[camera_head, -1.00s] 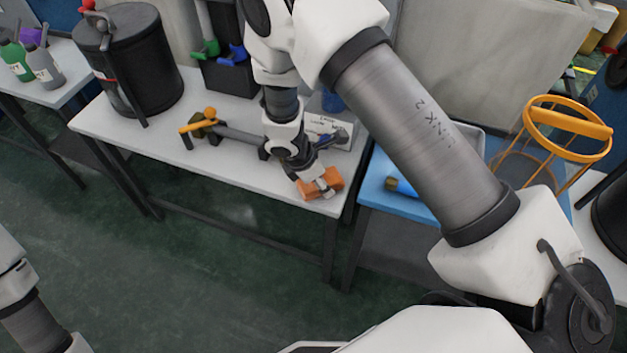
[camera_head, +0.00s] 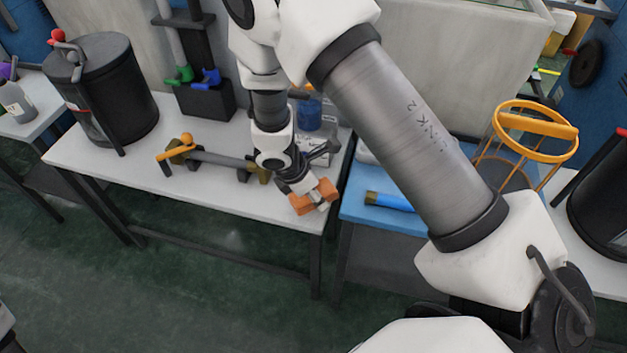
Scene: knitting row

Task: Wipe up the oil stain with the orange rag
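The orange rag (camera_head: 301,206) is bunched up at the front right corner of the white table (camera_head: 210,192). My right gripper (camera_head: 318,203) points down onto it, and its fingers are shut on the rag, with orange cloth showing on both sides. The rag is at or just above the tabletop; I cannot tell if it presses on it. I cannot make out the oil stain; my gripper and forearm cover part of the table. My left gripper is out of view.
A grey pipe fixture with an orange handle (camera_head: 176,151) lies left of my gripper. A black drum (camera_head: 100,90) stands at the table's left end. A blue container (camera_head: 308,112) stands behind my wrist. A blue table (camera_head: 385,221) and an orange wire frame (camera_head: 537,120) are at right.

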